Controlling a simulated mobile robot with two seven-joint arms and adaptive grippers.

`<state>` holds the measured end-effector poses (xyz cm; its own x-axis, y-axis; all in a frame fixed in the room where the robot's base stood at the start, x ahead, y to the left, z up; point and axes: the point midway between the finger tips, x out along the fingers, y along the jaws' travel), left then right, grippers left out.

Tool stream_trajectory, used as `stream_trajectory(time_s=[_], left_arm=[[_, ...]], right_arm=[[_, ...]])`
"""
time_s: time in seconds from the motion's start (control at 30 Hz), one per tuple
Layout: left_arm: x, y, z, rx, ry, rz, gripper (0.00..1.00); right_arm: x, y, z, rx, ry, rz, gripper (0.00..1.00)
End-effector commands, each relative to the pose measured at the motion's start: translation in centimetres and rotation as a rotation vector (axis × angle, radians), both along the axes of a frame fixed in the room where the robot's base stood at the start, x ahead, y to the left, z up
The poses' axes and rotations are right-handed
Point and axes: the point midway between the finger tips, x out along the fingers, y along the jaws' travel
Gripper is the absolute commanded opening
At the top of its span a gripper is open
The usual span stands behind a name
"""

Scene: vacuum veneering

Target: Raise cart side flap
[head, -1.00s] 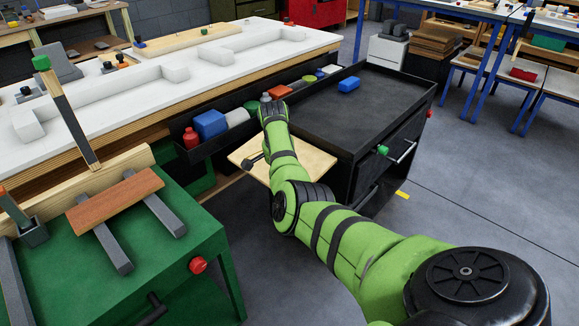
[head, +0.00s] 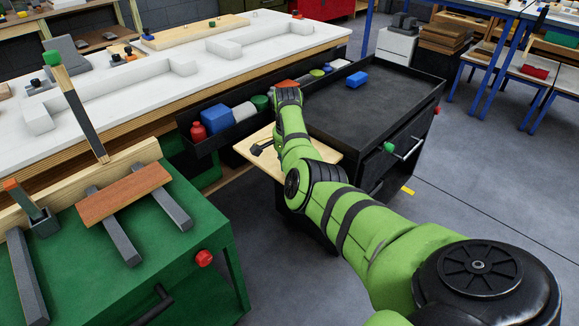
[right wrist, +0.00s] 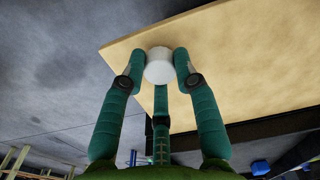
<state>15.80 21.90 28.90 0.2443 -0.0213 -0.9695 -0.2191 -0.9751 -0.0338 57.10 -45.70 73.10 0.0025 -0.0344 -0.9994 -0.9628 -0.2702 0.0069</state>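The cart (head: 375,105) is black with a tray top. Its side flap (head: 323,150) is a pale wooden board projecting from the left side, below the tray rim. The flap also fills the upper right of the right wrist view (right wrist: 240,60). My right arm reaches across the flap in the head view, hiding part of it; its fingers are hidden there. In the right wrist view, my right gripper (right wrist: 160,68) has its fingers around a white round knob (right wrist: 159,70) near the flap's edge, and they appear to touch it. My left gripper is not in view.
A black trough (head: 205,143) with bottles and blocks runs beside the flap, along the white-topped bench (head: 150,75). A green cabinet (head: 185,250) stands at the left front. Floor right of the cart is clear.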

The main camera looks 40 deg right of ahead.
Motion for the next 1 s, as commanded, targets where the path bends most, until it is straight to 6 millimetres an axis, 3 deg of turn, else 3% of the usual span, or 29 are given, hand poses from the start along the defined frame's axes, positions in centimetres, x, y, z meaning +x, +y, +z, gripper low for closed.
stream_trajectory(time_s=[0.07,0.47,1.0], left_arm=[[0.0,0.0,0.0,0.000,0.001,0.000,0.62],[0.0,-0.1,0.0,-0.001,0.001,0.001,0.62],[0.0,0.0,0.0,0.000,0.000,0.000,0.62]], right_arm=[[0.1,-0.2,0.2,-0.005,-0.004,-0.002,0.54],[0.1,0.0,0.6,-0.002,-0.003,0.000,0.54],[0.0,0.3,10.5,-0.004,-0.004,-0.001,0.54]])
